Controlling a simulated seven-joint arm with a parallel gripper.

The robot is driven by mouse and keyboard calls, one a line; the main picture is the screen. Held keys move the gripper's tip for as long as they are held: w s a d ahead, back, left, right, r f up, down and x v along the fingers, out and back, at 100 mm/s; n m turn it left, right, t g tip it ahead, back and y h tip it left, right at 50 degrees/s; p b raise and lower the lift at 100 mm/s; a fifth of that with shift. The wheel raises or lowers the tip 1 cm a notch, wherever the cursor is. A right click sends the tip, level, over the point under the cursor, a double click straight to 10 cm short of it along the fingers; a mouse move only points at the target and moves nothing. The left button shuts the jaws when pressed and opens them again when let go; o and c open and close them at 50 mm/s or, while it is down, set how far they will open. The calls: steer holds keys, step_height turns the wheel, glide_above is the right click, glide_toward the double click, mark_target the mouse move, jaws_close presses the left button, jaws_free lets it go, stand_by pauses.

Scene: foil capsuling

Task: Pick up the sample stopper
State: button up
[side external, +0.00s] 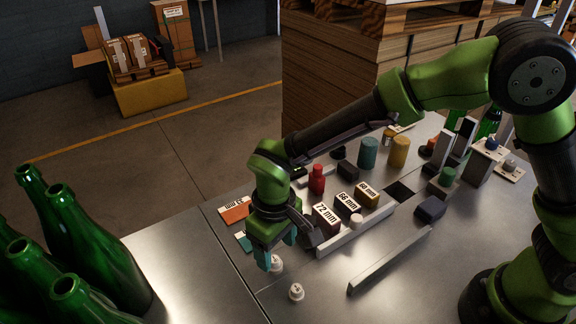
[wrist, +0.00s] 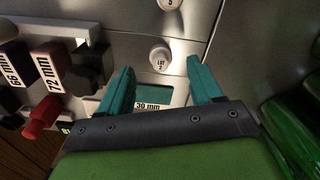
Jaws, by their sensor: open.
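Two small white stoppers stand on the metal table; I cannot tell which one the task calls the sample stopper. The nearer one (side external: 277,264) is just below my gripper (side external: 278,248), partly hidden by a teal finger. It reads "LOT 2" in the wrist view (wrist: 159,56), centred between and slightly beyond the fingertips of my gripper (wrist: 160,68). My gripper is open and points down with nothing between its fingers. The other stopper (side external: 296,292) stands apart, closer to the camera; it shows cut off at the top of the wrist view (wrist: 169,4).
Blocks marked 72 mm (side external: 325,220), 66 mm (side external: 347,204) and another stand by a pale rail (side external: 341,238). A red bottle-shaped piece (side external: 317,180) is behind them. A metal bar (side external: 390,261) lies to the right. Green bottles (side external: 90,245) crowd the left.

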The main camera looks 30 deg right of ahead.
mark_target(274, 259)
steer(key=f, duration=0.4)
steer(key=shift+w+a+f, duration=0.1)
steer(key=shift+w+f, duration=0.2)
steer(key=shift+f, duration=0.1)
